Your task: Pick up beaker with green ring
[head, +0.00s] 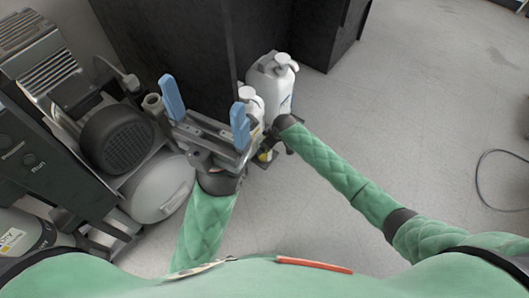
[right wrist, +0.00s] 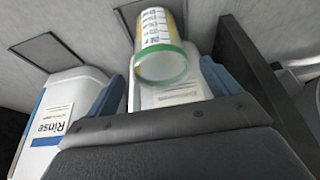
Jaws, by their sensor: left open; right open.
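The beaker with green ring (right wrist: 160,28) shows in the right wrist view. It is clear, with white scale marks, a yellowish strip along one side and a green band at its near end. My right gripper (right wrist: 163,72) is open, its blue fingers either side of the beaker's green end; I cannot tell whether they touch it. In the head view the right gripper is mostly hidden behind my left gripper and bottles, and the beaker cannot be made out clearly. My left gripper (head: 206,110) is open and empty, fingers pointing away beside the compressor.
A white bottle labelled Rinse (right wrist: 60,120) stands left of the right gripper. White pump bottles (head: 272,85) stand by the dark cabinet (head: 180,40). A compressor with a black motor (head: 118,138) and a grey tank (head: 160,187) fills the left. The floor (head: 420,110) at right is clear except for a cable (head: 482,170).

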